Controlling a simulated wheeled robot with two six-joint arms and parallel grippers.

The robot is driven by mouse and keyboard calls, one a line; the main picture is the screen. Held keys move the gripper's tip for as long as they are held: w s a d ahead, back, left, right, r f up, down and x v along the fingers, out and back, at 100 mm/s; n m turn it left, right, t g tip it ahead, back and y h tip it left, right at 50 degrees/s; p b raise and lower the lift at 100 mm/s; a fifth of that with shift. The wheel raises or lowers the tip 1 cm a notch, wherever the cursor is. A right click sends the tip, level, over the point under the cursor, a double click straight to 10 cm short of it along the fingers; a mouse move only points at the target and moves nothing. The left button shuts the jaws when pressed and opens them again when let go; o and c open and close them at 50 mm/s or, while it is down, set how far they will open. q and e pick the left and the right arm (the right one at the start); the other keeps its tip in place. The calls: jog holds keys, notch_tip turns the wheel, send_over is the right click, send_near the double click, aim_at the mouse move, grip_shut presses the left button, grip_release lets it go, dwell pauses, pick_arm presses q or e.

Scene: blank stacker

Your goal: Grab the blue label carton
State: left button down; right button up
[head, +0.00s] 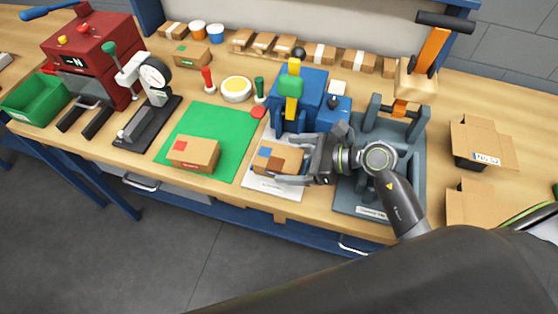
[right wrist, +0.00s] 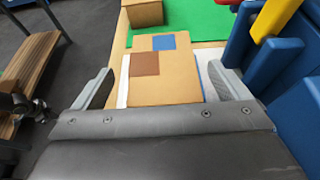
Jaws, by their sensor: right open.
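The blue label carton (head: 290,158) is a small brown box with a blue patch and a darker brown patch on top. It lies on a white sheet (head: 262,186) near the front of the bench. My right gripper (head: 278,160) reaches in from the right with open fingers, one on each side of the carton. In the right wrist view the carton (right wrist: 180,85) lies between the spread fingers (right wrist: 160,78), with a visible gap on the left. Contact on the right side is unclear. My left gripper is not in view.
A carton with a red label (head: 195,153) sits on a green mat (head: 229,125) to the left. A blue fixture (head: 311,88) stands just behind the carton, and a grey press base (head: 345,196) is to the right. Open boxes (head: 497,147) lie farther right.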

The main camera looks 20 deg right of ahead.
aim_at(279, 157)
jog(key=p+x, duration=0.1)
jog(key=x, duration=0.3)
jog(key=shift+w, duration=0.2)
jog(key=c, duration=1.1)
jog(key=shift+o, duration=0.2)
jog(key=shift+r, duration=0.1)
